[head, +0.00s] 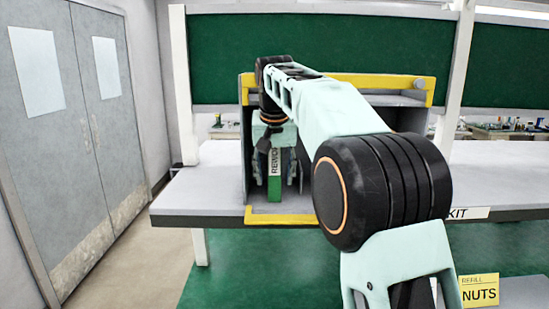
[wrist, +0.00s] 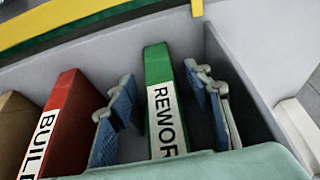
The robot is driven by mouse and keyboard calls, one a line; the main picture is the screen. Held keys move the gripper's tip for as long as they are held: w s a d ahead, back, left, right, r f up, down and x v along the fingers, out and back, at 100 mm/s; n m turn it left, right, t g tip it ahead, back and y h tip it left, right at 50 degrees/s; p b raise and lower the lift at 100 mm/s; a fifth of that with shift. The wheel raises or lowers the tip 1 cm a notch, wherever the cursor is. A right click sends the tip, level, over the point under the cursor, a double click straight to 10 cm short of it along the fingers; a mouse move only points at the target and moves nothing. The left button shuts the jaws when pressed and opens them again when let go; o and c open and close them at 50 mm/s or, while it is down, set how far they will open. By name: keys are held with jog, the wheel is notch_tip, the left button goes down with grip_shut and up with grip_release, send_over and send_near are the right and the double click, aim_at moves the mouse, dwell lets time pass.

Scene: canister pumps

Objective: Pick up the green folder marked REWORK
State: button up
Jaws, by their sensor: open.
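The green folder marked REWORK (wrist: 157,62) stands upright in a grey compartment, its white label facing me and partly cut off at the bottom of the wrist view. The same folder (head: 274,190) shows in the head view, its upper part partly covered by my arm. My gripper (wrist: 160,78) is open, with one blue-padded finger on each side of the folder. Gaps show between the fingers and the folder in the wrist view. In the head view my gripper (head: 274,170) reaches into the yellow-edged rack.
A red folder (wrist: 62,125) with a label starting BUIL stands left of my left finger, and a tan folder (wrist: 14,112) beyond it. The compartment's grey right wall (wrist: 240,75) is close to my right finger. The rack has a yellow front lip (head: 281,218).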

jog(key=shift+w+r, duration=0.1)
jog(key=shift+w, duration=0.4)
jog(key=shift+w+f, duration=0.25)
jog(key=shift+f, duration=0.35)
grip_shut()
